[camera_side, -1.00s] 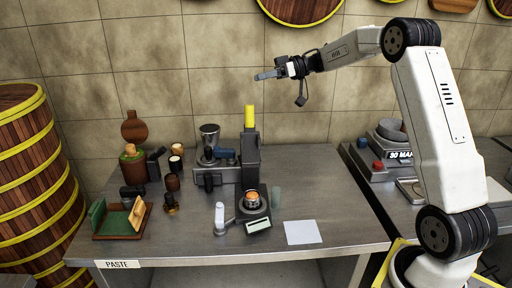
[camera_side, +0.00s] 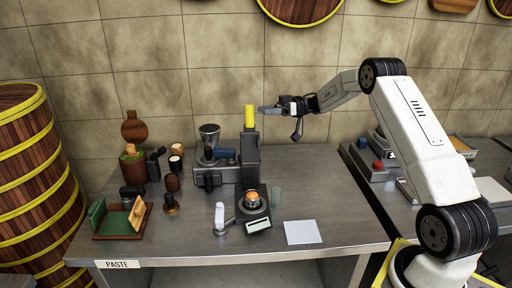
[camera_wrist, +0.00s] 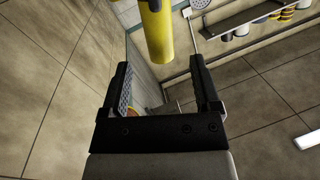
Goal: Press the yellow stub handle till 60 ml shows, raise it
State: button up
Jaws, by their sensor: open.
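The yellow stub handle (camera_side: 249,116) stands upright on top of a dark machine column (camera_side: 251,158) on the table. It also shows in the wrist view (camera_wrist: 157,35), beyond the fingertips and between their lines. My gripper (camera_side: 261,109) is just right of the handle at about its height, pointing left. In the wrist view my gripper (camera_wrist: 160,80) is open with nothing between its fingers. A small scale (camera_side: 258,222) with a pale display stands in front of the column, bearing a cup (camera_side: 252,198) with orange contents. The display's reading is too small to make out.
A grinder (camera_side: 209,142) stands left of the column. Several jars and tools, and a green-and-wood box (camera_side: 119,219), fill the table's left. A white-topped tool (camera_side: 219,214), a clear glass (camera_side: 276,197) and a white sheet (camera_side: 303,232) are at the front. The table's right side is clear.

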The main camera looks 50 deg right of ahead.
jog(key=shift+w+a, duration=0.1)
send_over(250, 136)
jog(key=w, duration=0.3)
jog(key=shift+s, duration=0.2)
dwell(0.3)
grip_shut()
